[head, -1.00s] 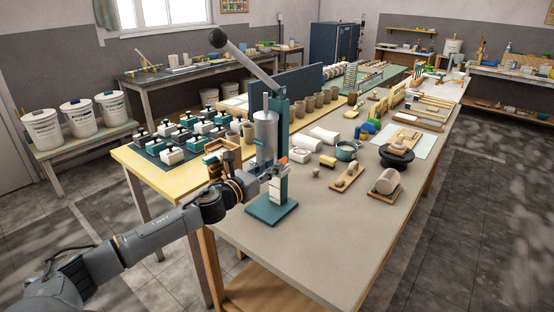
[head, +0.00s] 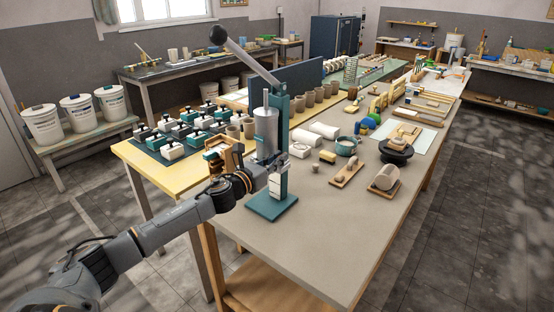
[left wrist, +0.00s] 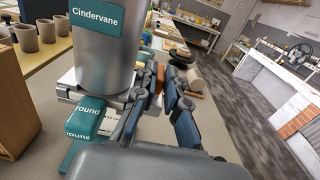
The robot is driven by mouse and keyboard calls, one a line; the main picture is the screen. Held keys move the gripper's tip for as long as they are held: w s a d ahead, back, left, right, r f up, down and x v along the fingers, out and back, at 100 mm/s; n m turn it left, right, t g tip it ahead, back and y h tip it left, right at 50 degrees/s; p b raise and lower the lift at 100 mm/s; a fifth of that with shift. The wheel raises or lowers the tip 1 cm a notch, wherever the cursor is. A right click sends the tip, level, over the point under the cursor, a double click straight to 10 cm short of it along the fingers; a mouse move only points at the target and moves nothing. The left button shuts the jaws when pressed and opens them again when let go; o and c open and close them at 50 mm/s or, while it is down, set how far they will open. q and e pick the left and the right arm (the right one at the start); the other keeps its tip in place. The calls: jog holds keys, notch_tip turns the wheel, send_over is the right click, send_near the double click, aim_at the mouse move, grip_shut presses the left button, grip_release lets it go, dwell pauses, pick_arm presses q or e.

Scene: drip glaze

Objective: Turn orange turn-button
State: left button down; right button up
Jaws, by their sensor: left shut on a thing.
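A teal press (head: 270,208) with a long black-knobbed lever and a grey cylinder (head: 265,130) stands on the near table. In the left wrist view the cylinder (left wrist: 105,45) carries a "Cindervane" label, with a teal block marked "round" (left wrist: 88,115) below it. My left gripper (head: 268,178) is at the press, just below the cylinder. In the left wrist view its fingers (left wrist: 166,85) are close together beside the cylinder's lower end. My right gripper is out of view.
A wooden box-like holder (head: 222,158) stands close left of my gripper. Several clay cups (head: 308,100) and white cylinders (head: 324,131) stand behind the press. A board with a clay lump (head: 346,174) lies to its right. The table's front right is clear.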

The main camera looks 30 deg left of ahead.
pick_arm(q)
jog(key=shift+d+y, duration=0.1)
jog(key=shift+y, duration=0.2)
jog(key=n+y+p, duration=0.1)
jog(key=y, duration=0.1)
jog(key=n+y+p, duration=0.1)
jog(key=n+y, duration=0.1)
jog(key=shift+d+r, duration=0.2)
jog(key=shift+d, duration=0.15)
jog(key=shift+w+d+f+n+g+y+b, duration=0.1)
jog(key=shift+w+d+n+g+y+b, duration=0.25)
jog(key=shift+n+g+y+b, duration=1.8)
jog(key=shift+w+d+f+n+g+y+b, duration=0.3)
jog(key=shift+n+g+y+b, duration=0.85)
jog(key=shift+n+g+y, duration=2)
jog(key=shift+w+d+r+n+g+y+b, duration=0.2)
jog(key=shift+w+n+g+y+b, duration=0.25)
jog(key=shift+n+g+y+b, duration=2.05)
jog(key=shift+m+g+h+p, duration=0.3)
jog(key=shift+g+h+p, duration=0.25)
jog(key=shift+p, duration=0.25)
jog(key=c, duration=1.7)
grip_release()
